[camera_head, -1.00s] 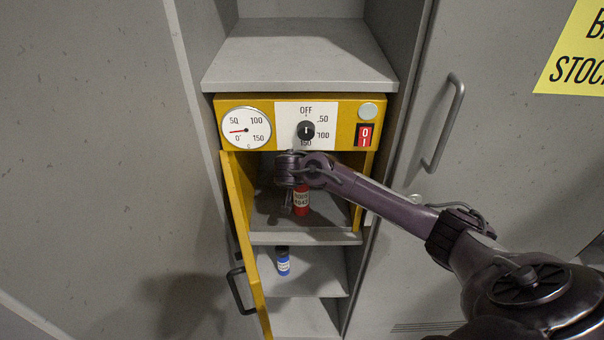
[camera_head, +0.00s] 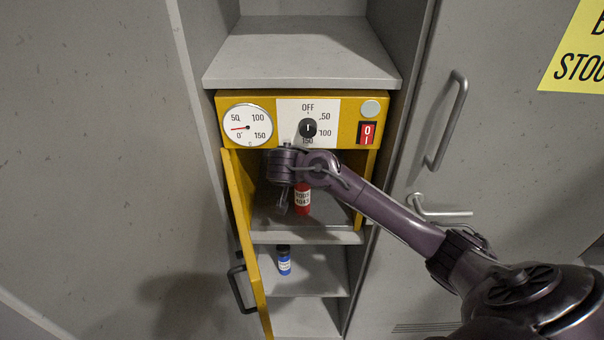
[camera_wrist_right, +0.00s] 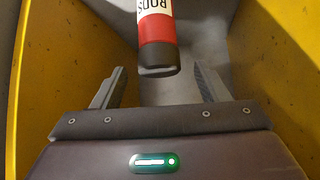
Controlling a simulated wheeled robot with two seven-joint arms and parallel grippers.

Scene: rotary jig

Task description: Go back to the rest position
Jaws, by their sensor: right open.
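My right arm reaches in from the right in the head view, and my right gripper (camera_head: 284,208) hangs in the mouth of the yellow oven-like box (camera_head: 365,108). In the right wrist view my right gripper (camera_wrist_right: 160,88) is open, with its two fingers apart and nothing between them. A red bottle (camera_head: 303,200) with a white label and black cap stands inside the box, just beyond the gripper. The bottle (camera_wrist_right: 156,35) shows ahead of the fingertips, apart from them. My left gripper is in neither view.
The yellow door (camera_head: 243,235) is swung open at the left, close to my gripper. The box has a dial gauge (camera_head: 247,124), black knob (camera_head: 308,128) and red switch (camera_head: 367,133). A blue bottle (camera_head: 284,262) stands on the shelf below. Cabinet handles (camera_head: 446,120) project at the right.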

